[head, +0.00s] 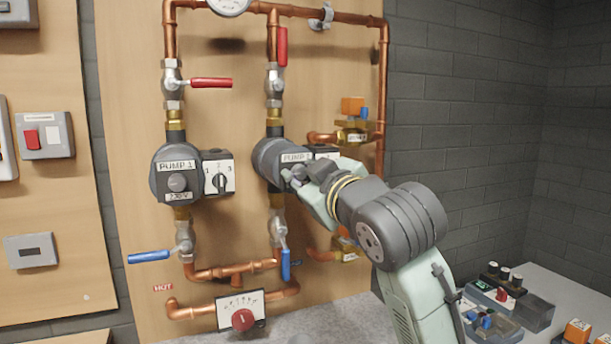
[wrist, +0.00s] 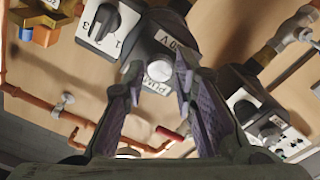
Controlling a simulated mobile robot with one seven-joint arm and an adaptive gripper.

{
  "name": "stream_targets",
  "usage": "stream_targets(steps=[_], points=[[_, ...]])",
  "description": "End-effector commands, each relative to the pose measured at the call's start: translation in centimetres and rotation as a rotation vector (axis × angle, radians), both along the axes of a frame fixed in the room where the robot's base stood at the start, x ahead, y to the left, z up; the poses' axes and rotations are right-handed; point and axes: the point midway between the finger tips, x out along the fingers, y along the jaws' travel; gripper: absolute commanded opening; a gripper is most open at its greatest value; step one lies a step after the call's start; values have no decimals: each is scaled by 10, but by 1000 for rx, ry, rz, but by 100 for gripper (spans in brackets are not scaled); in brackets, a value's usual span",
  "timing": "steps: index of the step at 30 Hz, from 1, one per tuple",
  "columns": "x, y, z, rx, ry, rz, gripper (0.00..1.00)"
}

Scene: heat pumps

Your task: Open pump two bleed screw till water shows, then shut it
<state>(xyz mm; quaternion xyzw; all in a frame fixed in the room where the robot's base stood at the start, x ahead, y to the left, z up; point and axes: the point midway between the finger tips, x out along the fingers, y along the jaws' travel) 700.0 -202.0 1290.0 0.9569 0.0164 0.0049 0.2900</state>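Pump two (head: 266,158) is the grey round pump on the right pipe, partly covered by my gripper in the head view. In the wrist view its dark body (wrist: 158,45) shows upside down, with the white "PUMP" label between my fingertips. Its selector box (wrist: 107,25) is beside it. My gripper (head: 297,176) is at the pump's front face; in the wrist view its two fingers (wrist: 158,68) are apart with no object clearly held. Whether the fingertips touch the pump is unclear.
Pump one (head: 177,181) stands left, with a grey front knob. Pump one's red handle (head: 211,83) and blue handle (head: 150,256) lie level; pump two's red handle (head: 282,47) and blue handle (head: 286,264) are vertical. Orange-capped brass valves (head: 352,120) sit right.

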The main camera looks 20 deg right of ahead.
Motion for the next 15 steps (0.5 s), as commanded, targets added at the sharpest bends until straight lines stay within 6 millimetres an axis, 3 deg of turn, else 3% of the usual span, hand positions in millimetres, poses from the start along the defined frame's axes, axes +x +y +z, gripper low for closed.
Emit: stream_targets(steps=[10, 15], points=[[0, 0, 0, 0, 0, 0, 0], [0, 0, 0, -1, 1, 1, 0]])
